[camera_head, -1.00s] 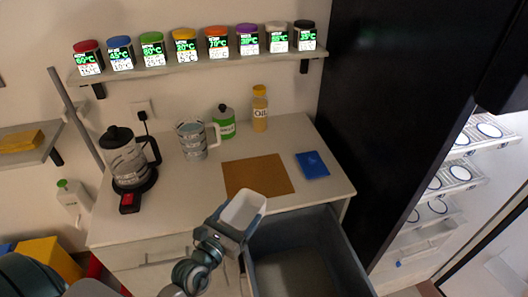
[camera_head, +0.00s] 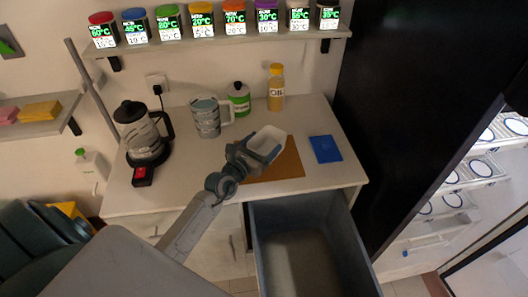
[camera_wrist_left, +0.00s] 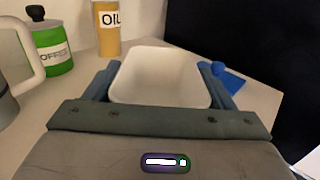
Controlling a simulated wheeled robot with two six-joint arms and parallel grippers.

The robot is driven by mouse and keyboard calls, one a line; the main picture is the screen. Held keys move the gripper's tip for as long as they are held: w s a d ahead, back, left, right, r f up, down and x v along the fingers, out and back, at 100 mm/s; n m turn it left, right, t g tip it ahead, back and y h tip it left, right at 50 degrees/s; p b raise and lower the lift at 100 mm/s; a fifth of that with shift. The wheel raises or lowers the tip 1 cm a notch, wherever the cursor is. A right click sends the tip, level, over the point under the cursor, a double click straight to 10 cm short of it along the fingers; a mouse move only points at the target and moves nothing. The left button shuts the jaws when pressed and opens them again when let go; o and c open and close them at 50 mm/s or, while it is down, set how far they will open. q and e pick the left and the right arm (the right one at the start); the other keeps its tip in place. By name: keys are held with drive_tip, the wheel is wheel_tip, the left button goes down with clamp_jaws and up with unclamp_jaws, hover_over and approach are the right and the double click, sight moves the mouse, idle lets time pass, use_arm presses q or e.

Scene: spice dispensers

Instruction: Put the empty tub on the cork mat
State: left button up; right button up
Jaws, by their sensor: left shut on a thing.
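The empty white tub (camera_head: 268,139) is held in my left gripper (camera_head: 262,152), whose fingers close on its two sides. In the left wrist view the tub (camera_wrist_left: 160,76) sits between the blue-grey fingers of the gripper (camera_wrist_left: 160,88), and its inside looks empty. The brown cork mat (camera_head: 285,167) lies on the counter. The tub is over the mat's far part in the head view; whether it touches the mat cannot be told. The mat is hidden behind the tub in the wrist view. My right gripper is not in view.
A kettle (camera_head: 143,135) stands at the left. A blue cloth-like item (camera_head: 325,149) lies right of the mat. An open drawer (camera_head: 310,235) juts out in front.

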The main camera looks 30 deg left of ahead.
sight(264, 153)
use_arm(q)
drive_tip(key=shift+w+a, duration=0.15)
drive_tip(key=shift+w, duration=0.3)
drive_tip(key=shift+w+f+b, duration=0.25)
drive_tip(key=shift+b, duration=0.15)
wheel_tip(264, 153, down, 3)
drive_tip(key=shift+f+b, duration=0.15)
drive_tip(key=shift+b, duration=1.1)
drive_tip(key=o, duration=1.2)
